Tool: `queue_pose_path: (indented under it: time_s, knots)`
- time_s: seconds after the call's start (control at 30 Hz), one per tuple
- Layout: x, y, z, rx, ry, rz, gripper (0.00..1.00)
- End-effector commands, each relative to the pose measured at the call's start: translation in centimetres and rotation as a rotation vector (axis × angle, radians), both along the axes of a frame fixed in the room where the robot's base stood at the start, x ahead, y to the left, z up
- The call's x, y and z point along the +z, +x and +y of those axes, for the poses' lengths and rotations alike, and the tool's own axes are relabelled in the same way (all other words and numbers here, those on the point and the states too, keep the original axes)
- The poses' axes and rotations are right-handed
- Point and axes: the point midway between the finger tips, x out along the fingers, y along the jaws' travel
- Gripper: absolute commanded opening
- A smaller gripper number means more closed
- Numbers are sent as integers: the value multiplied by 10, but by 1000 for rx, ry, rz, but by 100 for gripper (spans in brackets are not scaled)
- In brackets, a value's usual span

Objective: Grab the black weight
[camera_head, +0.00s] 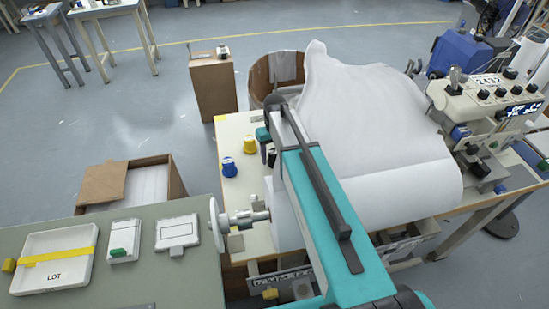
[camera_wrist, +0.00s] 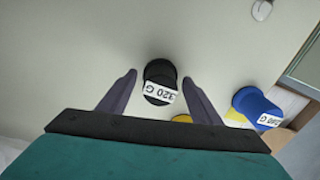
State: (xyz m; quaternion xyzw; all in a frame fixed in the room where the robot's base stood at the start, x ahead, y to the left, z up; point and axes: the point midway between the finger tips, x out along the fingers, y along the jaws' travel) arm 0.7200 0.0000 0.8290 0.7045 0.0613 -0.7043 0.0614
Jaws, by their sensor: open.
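The black weight (camera_wrist: 154,70) with a white "320 G" label stands on the light table top in the wrist view. My gripper (camera_wrist: 159,76) is open, one dark finger on each side of the weight. A gap shows between each fingertip and the weight, so neither appears to touch it. In the head view my teal arm reaches over the table, and I cannot clearly make out the black weight there.
A blue weight (camera_wrist: 257,108) is to the right, with a yellow weight (camera_wrist: 182,118) partly hidden by my gripper. The head view shows a blue weight (camera_head: 228,167) and a yellow weight (camera_head: 249,144) left of my arm. White fabric (camera_head: 375,125) drapes to the right.

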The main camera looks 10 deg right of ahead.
Motion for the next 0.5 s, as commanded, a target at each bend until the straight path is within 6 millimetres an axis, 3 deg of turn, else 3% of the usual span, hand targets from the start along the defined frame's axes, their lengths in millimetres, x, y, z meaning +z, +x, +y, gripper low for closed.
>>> queue_pose_path:
  time_s: [0.37, 0.5]
  knots:
    - [0, 0, 0, 0, 0, 0, 58]
    - [0, 0, 0, 0, 0, 0, 36]
